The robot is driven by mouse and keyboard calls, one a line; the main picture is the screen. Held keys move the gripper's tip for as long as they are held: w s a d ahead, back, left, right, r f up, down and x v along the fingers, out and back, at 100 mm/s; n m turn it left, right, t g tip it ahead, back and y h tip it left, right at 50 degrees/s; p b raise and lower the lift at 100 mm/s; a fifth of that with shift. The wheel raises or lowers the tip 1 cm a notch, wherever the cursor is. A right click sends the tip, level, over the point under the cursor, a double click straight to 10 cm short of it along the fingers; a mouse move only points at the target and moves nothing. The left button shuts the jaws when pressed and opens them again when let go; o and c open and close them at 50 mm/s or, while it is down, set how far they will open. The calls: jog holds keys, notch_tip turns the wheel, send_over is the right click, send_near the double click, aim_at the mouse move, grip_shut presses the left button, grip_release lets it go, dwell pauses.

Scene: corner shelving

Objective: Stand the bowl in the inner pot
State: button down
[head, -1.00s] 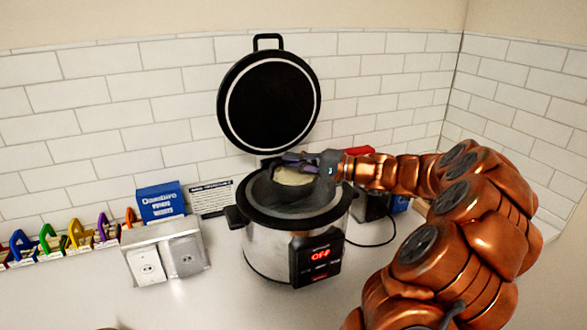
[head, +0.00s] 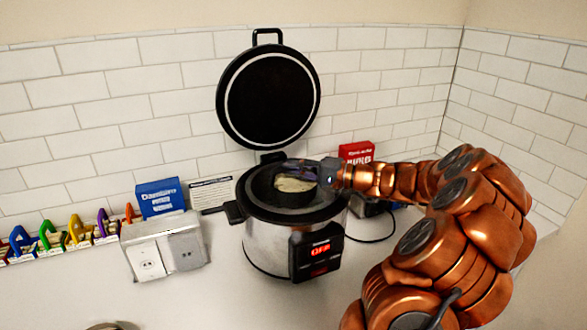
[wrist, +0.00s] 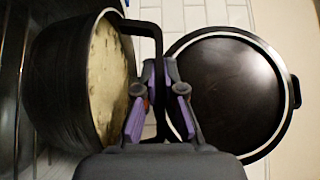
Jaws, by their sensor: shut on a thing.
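The bowl (head: 295,184) has a pale, speckled inside and a dark outside. In the wrist view the bowl (wrist: 75,85) fills the left side, with a black handle (wrist: 143,27) bending from its rim to my fingers. My gripper (head: 307,168) is shut on this handle; it also shows in the wrist view (wrist: 160,105). The bowl is within the mouth of the dark inner pot (head: 262,186), seated in the steel cooker (head: 266,247). The bowl and gripper hide part of the inner pot. I cannot tell whether the bowl touches its floor.
The cooker's round lid (head: 268,100) stands open behind, near the tiled wall. A red box (head: 356,152) stands behind my gripper. A blue box (head: 160,198), a sign (head: 211,194) and outlet plates (head: 164,249) are to the left. The front counter is mostly clear.

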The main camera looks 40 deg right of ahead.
jog(key=shift+f, duration=0.2)
jog(key=c, duration=1.3)
grip_release()
jog(key=shift+r, duration=0.1)
jog(key=shift+r+p, duration=0.75)
jog(key=shift+p, duration=0.1)
jog(key=b+v, duration=0.2)
jog(key=v, duration=0.4)
jog(key=b+v, duration=0.2)
jog(key=v, duration=0.4)
jog(key=shift+f, duration=0.2)
jog(key=shift+s, duration=0.1)
